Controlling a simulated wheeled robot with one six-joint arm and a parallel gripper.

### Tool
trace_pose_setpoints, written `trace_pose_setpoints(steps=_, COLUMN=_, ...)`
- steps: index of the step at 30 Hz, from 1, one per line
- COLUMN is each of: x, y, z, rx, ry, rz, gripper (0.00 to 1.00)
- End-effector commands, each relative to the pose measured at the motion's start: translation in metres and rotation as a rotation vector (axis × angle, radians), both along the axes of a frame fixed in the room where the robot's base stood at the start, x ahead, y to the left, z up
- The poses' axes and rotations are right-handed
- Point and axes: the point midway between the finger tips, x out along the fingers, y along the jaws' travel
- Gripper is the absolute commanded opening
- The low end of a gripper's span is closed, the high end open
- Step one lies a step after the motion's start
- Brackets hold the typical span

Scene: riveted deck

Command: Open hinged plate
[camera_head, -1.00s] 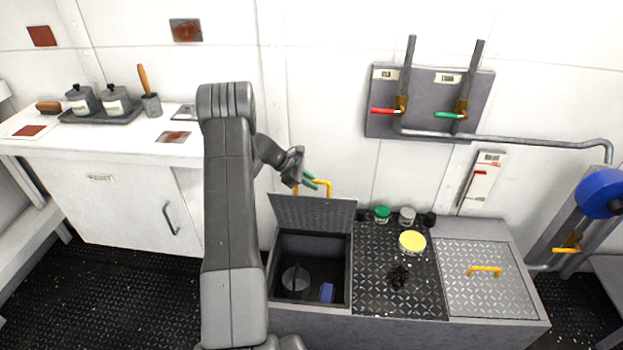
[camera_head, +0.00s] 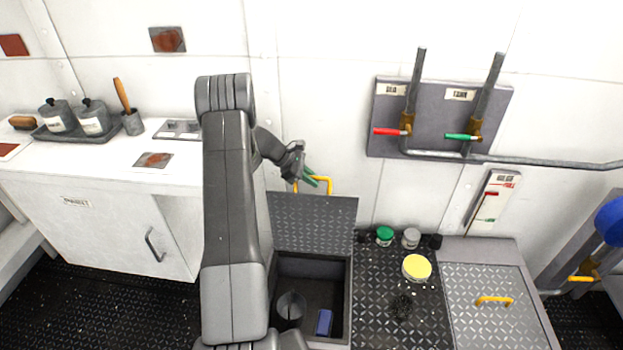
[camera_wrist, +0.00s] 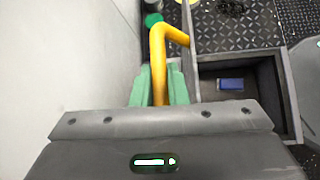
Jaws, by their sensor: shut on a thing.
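The hinged plate (camera_head: 312,223) is a grey diamond-tread lid on the left of the low bench. It is swung up and stands steeply at the back of its open compartment (camera_head: 347,300). Its yellow handle (camera_head: 328,184) shows at the top edge. My gripper (camera_head: 311,177) is at that handle, with its green fingers around it. In the wrist view the green fingers of my gripper (camera_wrist: 161,85) are shut on the yellow handle (camera_wrist: 158,50), and the plate's edge (camera_wrist: 188,50) shows beside them. The left part of the handle is partly hidden by the gripper.
A cup (camera_head: 291,305) and a blue block (camera_head: 324,322) lie in the compartment. Jars (camera_head: 385,236) and a yellow-topped tin (camera_head: 417,267) stand on the middle deck. A second plate (camera_head: 490,310) at right is closed. The white wall is close behind the gripper.

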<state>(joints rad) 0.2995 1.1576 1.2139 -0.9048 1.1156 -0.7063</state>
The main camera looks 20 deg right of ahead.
Motion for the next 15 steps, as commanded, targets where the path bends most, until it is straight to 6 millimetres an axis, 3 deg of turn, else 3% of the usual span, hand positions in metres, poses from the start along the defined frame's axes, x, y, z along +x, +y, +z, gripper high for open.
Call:
trace_pose_setpoints(steps=5, x=0.0002, y=-0.0004, z=0.0007, rx=-0.001, ry=-0.001, rz=0.0, gripper=0.0)
trace_pose_setpoints(steps=6, x=0.0002, y=-0.0005, z=0.0008, rx=-0.001, ry=-0.001, rz=0.0, gripper=0.15)
trace_pose_setpoints(steps=7, x=0.0003, y=-0.0005, z=0.0008, rx=-0.001, ry=-0.002, rz=-0.001, gripper=0.21)
trace_pose_setpoints(steps=15, x=0.0003, y=-0.0003, z=0.0008, rx=-0.001, ry=-0.001, rz=0.0, gripper=0.22)
